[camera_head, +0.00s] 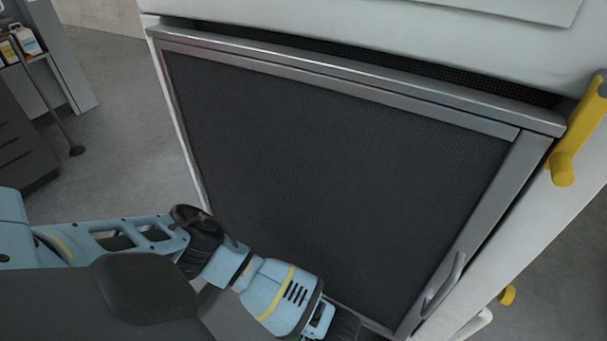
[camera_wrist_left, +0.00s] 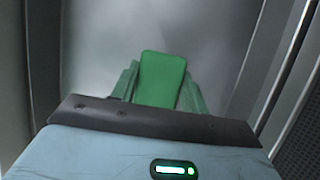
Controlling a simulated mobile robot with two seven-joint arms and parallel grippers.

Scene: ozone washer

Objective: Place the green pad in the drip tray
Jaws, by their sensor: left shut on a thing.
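The green pad (camera_wrist_left: 162,78) stands out in the left wrist view as a bright green, flat, rounded rectangle. My left gripper (camera_wrist_left: 160,92) is shut on it, with a darker green finger on each side. In the head view my left arm reaches in from the left to the bottom middle, in front of the dark mesh panel. The fingers and the pad are cut off there by the lower picture edge. I cannot make out the drip tray for sure in either view. My right gripper is not in view.
A large metal-framed dark mesh panel (camera_head: 330,170) with a handle (camera_head: 443,286) fills the head view. A yellow bracket (camera_head: 580,130) juts out at right. A shelf with bottles (camera_head: 24,40) stands far left. Smooth grey surfaces (camera_wrist_left: 215,50) surround the pad in the wrist view.

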